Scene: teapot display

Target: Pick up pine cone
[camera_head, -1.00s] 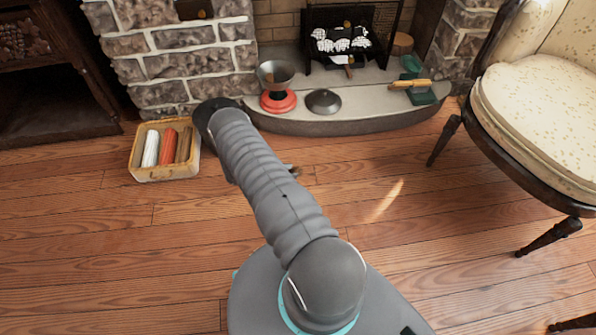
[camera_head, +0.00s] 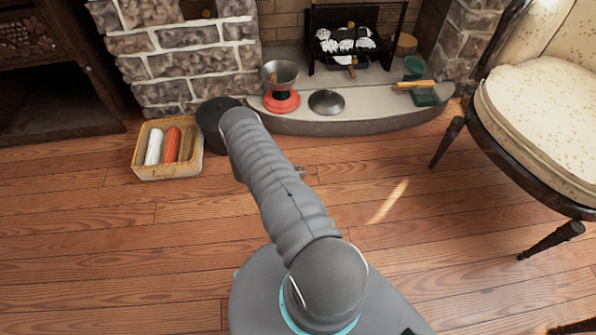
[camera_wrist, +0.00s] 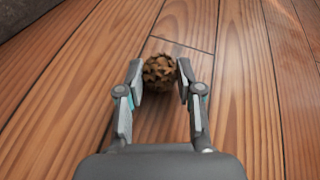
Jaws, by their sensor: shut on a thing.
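The pine cone (camera_wrist: 160,73) is brown and rounded. In the wrist view it sits between the two fingers of my gripper (camera_wrist: 160,80), which are shut on it from both sides. Wooden floor shows around and beyond it; I cannot tell whether the cone touches the floor or is just above it.
A basket (camera_head: 140,172) with white, orange and brown rolls stands on the floor at left. A stone hearth (camera_head: 365,121) holds a metal bowl on a red base (camera_head: 280,102) and a dark lid (camera_head: 326,102). An armchair (camera_head: 530,125) stands at right. Floor in front is clear.

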